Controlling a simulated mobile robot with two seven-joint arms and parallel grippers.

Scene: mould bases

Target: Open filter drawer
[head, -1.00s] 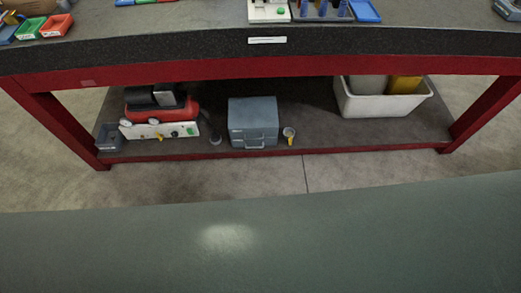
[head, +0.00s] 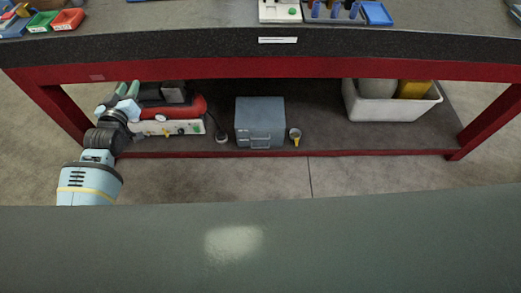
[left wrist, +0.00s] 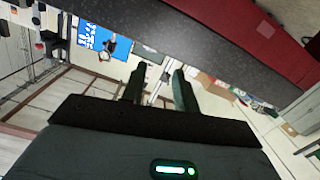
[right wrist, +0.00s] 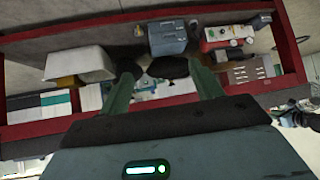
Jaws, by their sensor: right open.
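The filter drawer appears to be the front of a grey box (head: 260,112) with a bar handle (head: 260,138), on the bench's lower shelf. It looks shut. The box also shows in the right wrist view (right wrist: 168,38), upside down. My left gripper (head: 128,89) is at the left of the head view, in front of the red machine and well left of the box. Its fingers are apart and empty in the left wrist view (left wrist: 160,78). My right gripper (right wrist: 160,75) is open and empty, facing the shelf; it is outside the head view.
A red machine (head: 185,106) on a white panel stands left of the box. A small cup (head: 295,135) stands close to its right. A white tub (head: 390,107) is farther right. The red bench beam (head: 300,72) runs above the shelf. Floor in front is clear.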

